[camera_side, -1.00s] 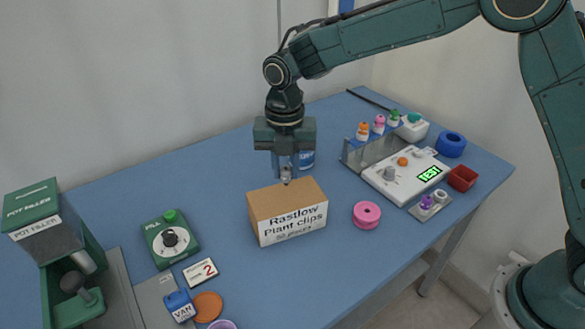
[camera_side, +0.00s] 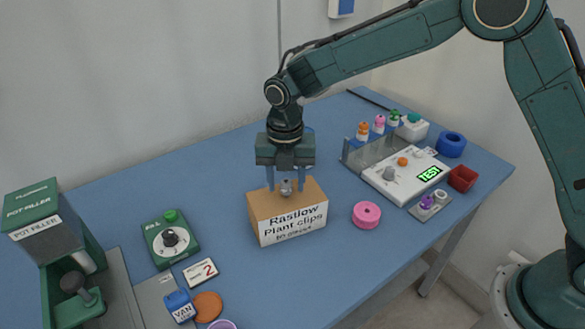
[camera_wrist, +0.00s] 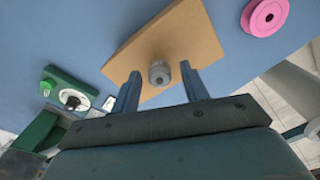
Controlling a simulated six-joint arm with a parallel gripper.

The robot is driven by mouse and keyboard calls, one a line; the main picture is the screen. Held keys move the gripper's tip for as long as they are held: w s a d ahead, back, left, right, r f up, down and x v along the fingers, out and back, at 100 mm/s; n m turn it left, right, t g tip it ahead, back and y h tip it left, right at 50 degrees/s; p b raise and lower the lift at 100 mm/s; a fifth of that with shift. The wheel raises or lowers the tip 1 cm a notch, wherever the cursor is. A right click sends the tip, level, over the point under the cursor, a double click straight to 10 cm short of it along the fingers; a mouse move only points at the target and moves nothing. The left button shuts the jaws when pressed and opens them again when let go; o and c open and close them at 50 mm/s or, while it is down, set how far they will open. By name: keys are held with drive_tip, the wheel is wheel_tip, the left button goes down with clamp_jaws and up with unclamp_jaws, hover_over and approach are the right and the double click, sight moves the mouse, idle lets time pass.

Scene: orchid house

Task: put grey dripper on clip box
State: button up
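The clip box (camera_side: 291,222) is a brown carton with a white label reading "Rastlow Plant clips", standing on the blue table. The grey dripper (camera_side: 286,188) is a small grey knob-like piece on the box's top face. In the wrist view the dripper (camera_wrist: 159,73) appears against the box top (camera_wrist: 195,40). My gripper (camera_side: 286,188) is open, low over the box, its two blue fingers apart on either side of the dripper with visible gaps. In the wrist view my gripper (camera_wrist: 160,82) also shows its fingers spread and not touching the dripper.
A pink ring (camera_side: 366,215) lies right of the box. A green dial unit (camera_side: 170,240) and a card marked 2 (camera_side: 200,272) lie left. A white test board (camera_side: 404,176), a blue ring (camera_side: 451,144) and a red cup (camera_side: 462,179) are at the right.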

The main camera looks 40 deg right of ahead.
sight(286, 181)
drive_tip(key=shift+r, duration=0.1)
wheel_tip(286, 181, up, 12)
idle(0.9)
idle(0.4)
